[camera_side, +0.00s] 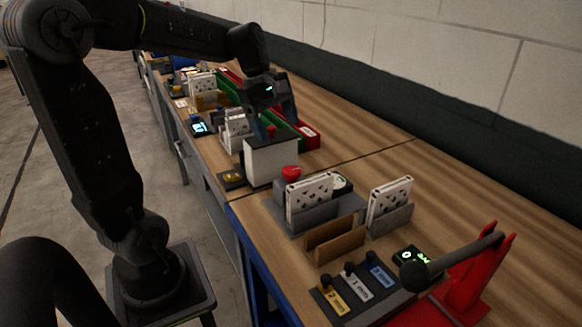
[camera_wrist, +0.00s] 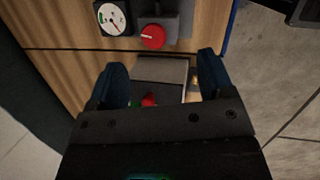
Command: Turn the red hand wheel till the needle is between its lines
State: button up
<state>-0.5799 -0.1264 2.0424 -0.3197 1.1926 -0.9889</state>
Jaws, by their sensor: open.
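A white box (camera_side: 271,162) with a dark top stands near my gripper. A red knob (camera_wrist: 150,100) shows between the fingers. White patterned panels (camera_side: 390,203) stand in grey holders. A red stand with a grey lever (camera_side: 455,262) is at front right.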

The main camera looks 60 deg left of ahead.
aim_at(291, 170)
jog(key=w+a+f+n+h, duration=0.1)
jog(key=w+a+n, duration=0.1)
jog(key=a+n, duration=0.35)
jog(key=x, duration=1.3)
jog(key=shift+s+f, duration=0.15)
jog(key=shift+f, duration=0.05)
jog(key=shift+h, duration=0.3)
jog(key=c, duration=0.9)
